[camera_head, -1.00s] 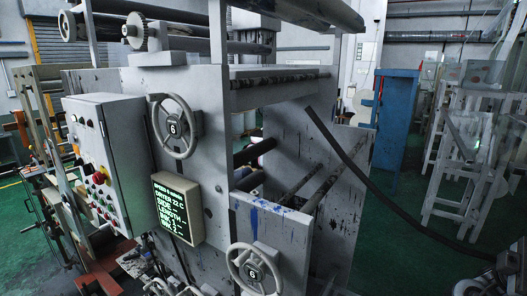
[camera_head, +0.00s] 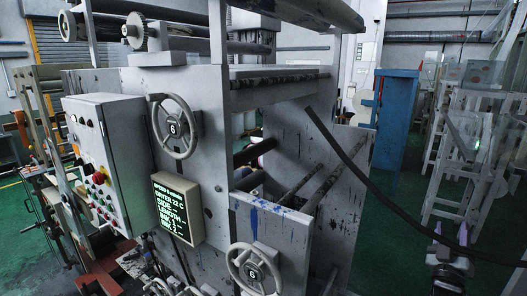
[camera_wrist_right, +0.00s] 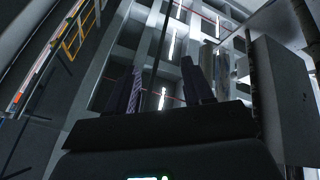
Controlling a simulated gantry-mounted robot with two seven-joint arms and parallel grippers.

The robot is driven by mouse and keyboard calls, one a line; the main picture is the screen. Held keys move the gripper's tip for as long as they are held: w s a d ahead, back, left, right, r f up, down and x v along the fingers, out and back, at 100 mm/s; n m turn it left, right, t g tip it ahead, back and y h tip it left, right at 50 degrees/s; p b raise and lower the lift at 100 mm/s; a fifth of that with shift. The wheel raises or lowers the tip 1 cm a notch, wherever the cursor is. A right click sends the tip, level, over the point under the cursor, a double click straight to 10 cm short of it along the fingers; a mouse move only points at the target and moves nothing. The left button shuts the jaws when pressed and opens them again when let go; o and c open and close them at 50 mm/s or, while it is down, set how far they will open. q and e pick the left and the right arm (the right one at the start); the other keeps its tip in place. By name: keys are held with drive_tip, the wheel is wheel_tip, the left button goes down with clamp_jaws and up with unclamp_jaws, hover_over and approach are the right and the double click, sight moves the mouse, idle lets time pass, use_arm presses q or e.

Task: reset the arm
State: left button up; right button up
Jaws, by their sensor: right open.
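My right gripper (camera_head: 451,238) is at the lower right of the head view, over the green floor. Its two fingers point up and stand apart, with nothing between them. In the right wrist view the two dark fingers of my right gripper (camera_wrist_right: 166,90) are also spread and empty, with a dim, tilted view of the room beyond them. A dark cable (camera_head: 345,160) runs down from the machine toward the right and passes near the gripper in the picture; I cannot tell whether they touch. My left gripper is not in view.
A grey machine (camera_head: 275,120) fills the middle of the head view, with handwheels (camera_head: 173,127), a control box (camera_head: 110,150) and a lit display (camera_head: 178,208). A blue cabinet (camera_head: 397,120) and white frames (camera_head: 470,150) stand at the right. Green floor (camera_head: 400,235) is open between.

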drive_tip(key=w+a+f+g+y, duration=0.2)
drive_tip(key=f+g+y, duration=0.2)
drive_tip(key=f, duration=0.5)
drive_tip(key=w+a+f+g+y, duration=0.1)
drive_tip(key=f+g+y, duration=0.25)
drive_tip(key=f, duration=0.45)
drive_tip(key=s+a+f+g+y, duration=0.2)
drive_tip(key=s+a+f+g, duration=0.1)
drive_tip(key=s+f+g, duration=0.65)
drive_tip(key=s+a+f+n+y, duration=0.1)
drive_tip(key=s+a+f, duration=0.45)
drive_tip(key=s, duration=0.25)
drive_tip(key=s+a+f+n+y, duration=0.1)
drive_tip(key=s+a+f, duration=0.3)
drive_tip(key=s+a, duration=0.3)
drive_tip(key=s+a+r+y, duration=0.1)
drive_tip(key=s+a, duration=0.3)
drive_tip(key=s, duration=0.6)
drive_tip(key=s+a+r+y, duration=0.1)
drive_tip(key=s+a, duration=0.4)
drive_tip(key=s, duration=0.5)
drive_tip(key=shift+s+a+r+t, duration=0.15)
drive_tip(key=shift+s+r+t, duration=0.25)
drive_tip(key=shift+r, duration=0.3)
drive_tip(key=shift+w, duration=0.1)
